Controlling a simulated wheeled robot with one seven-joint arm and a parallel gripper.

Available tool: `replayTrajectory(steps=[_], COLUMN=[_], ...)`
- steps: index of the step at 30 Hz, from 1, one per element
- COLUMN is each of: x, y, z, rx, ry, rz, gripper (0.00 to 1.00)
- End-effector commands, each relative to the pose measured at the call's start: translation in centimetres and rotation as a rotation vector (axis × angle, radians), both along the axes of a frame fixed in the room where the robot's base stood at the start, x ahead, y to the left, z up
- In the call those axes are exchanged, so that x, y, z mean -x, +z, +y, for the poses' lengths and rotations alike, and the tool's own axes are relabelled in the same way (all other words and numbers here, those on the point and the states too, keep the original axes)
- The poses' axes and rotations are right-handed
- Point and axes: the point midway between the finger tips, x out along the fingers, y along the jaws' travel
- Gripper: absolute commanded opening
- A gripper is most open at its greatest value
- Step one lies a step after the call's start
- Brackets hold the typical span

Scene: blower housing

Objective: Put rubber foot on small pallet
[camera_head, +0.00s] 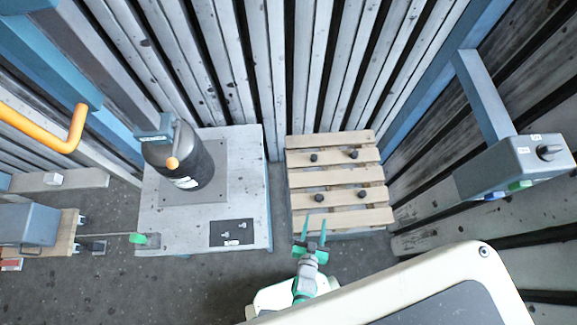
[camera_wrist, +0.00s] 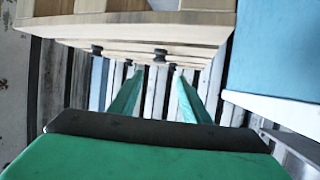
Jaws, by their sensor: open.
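The small pallet (camera_head: 341,218) is of pale wooden slats and stands right of centre in the head view. Several small black rubber feet are on it: near left (camera_head: 319,197), near right (camera_head: 361,195), far left (camera_head: 314,157) and far right (camera_head: 353,154). My gripper (camera_head: 314,224) has green fingers, apart and empty, over the pallet's near edge, just short of the near left foot. In the wrist view, the pallet (camera_wrist: 130,32) fills the top, and a black foot (camera_wrist: 160,56) appears in line with the gap between my fingertips (camera_wrist: 159,72).
A grey table (camera_head: 205,225) left of the pallet carries a dark cylinder (camera_head: 190,162) and a black plate (camera_head: 232,233) with small parts. A grey control box (camera_head: 510,165) juts out at right. Ribbed walls enclose the back. A narrow floor gap separates table and pallet.

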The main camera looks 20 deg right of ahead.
Motion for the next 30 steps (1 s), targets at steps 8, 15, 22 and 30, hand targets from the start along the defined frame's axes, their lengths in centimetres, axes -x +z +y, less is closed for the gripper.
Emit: replayTrajectory(steps=[8, 15, 22, 30], x=[0.9, 3.2, 5.2, 6.1], y=[3.5, 14.3, 26.5, 36.6], z=[2.7, 9.1, 14.1, 16.9], rx=[0.009, 0.030, 0.042, 0.045], ry=[0.074, 0.261, 0.425, 0.534], rz=[-0.015, -0.060, -0.107, -0.147], gripper=[0.43, 0.43, 0.43, 0.43])
